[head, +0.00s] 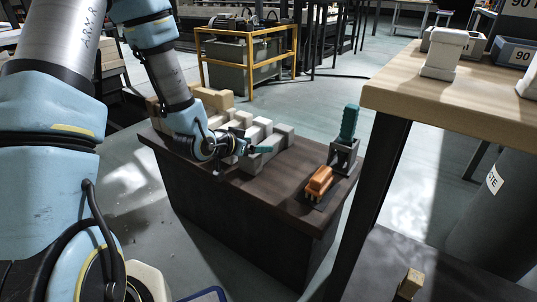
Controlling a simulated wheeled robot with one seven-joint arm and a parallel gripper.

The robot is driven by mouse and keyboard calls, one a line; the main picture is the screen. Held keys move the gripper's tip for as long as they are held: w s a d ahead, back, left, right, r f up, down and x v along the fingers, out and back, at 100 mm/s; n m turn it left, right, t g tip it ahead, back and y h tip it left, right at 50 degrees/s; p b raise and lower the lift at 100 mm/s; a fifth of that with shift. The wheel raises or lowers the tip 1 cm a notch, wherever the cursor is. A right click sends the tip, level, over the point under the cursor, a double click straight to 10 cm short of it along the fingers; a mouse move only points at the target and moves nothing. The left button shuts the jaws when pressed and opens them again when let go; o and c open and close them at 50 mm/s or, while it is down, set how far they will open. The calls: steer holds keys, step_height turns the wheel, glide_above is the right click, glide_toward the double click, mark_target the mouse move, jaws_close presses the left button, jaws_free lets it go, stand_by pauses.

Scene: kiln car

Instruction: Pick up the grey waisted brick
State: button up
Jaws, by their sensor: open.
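Several pale and grey bricks stand close together on the dark table. The grey brick (252,162) nearest my gripper is partly hidden by it, and I cannot tell whether it is waisted. My gripper (254,148) is open, low over the near side of this group, with a teal finger pointing right. I cannot tell whether it touches a brick. An off-white block (442,55) with a narrow middle and wider ends stands upright on the wooden bench at the upper right, far from my gripper.
The dark table (285,195) also carries an orange tool (319,183) and a teal-handled tool (349,124) in a grey stand to the right. The wooden bench (395,92) rises at right. A yellow-railed frame (248,62) stands behind. The table's front middle is clear.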

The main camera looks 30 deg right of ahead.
mark_target(268, 143)
steer(key=shift+b+x, duration=1)
steer(key=shift+x, duration=2.6)
steer(key=shift+d+r, duration=0.1)
steer(key=shift+r, duration=0.15)
steer(key=shift+c, duration=0.2)
jaws_close()
